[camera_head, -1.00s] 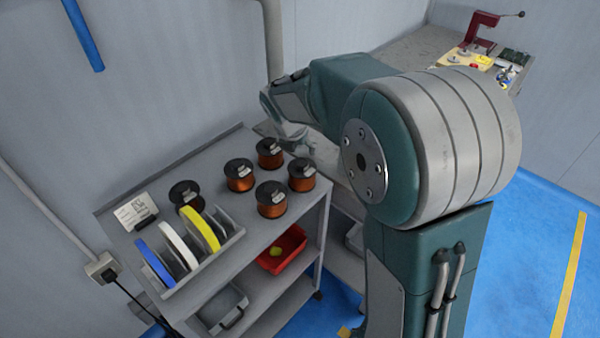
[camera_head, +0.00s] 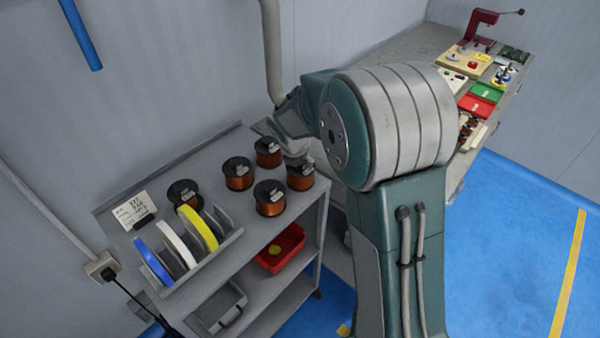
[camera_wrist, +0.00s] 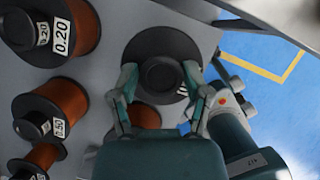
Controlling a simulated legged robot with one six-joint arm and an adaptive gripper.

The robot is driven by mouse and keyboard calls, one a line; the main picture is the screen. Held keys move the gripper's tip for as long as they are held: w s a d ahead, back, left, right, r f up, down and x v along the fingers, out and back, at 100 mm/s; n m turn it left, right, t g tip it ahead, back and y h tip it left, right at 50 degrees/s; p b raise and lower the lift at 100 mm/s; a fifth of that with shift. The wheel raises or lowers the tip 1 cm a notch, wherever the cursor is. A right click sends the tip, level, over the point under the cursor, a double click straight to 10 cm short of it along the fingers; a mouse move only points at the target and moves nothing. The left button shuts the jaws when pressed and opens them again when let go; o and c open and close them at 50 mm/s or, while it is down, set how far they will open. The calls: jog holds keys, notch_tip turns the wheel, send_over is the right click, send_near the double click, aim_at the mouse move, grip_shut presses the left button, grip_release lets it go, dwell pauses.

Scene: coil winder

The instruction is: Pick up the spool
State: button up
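Several spools of copper wire with black flanges stand upright on the grey cart top (camera_head: 117,190). In the head view, the right-hand spool (camera_head: 301,180) is under my gripper, its top partly covered. In the wrist view, a black spool top (camera_wrist: 160,40) with a raised hub lies between the two fingers of my gripper (camera_wrist: 160,75). The fingers are spread on either side of the hub, apart from each other, and overlap the flange in the picture; contact cannot be told. Its copper winding (camera_wrist: 145,116) shows below. Neighbouring spools (camera_wrist: 70,103) sit to the left, some labelled 0.20 and 0.50.
A rack with blue, white and yellow reels (camera_head: 200,229) stands at the cart's front left beside a label card (camera_head: 132,210). A red bin (camera_head: 281,250) is on the shelf below. A bench with a red press (camera_head: 480,27) and trays stands back right.

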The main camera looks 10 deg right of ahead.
grip_shut()
notch_tip(320, 180, up, 10)
dwell(0.5)
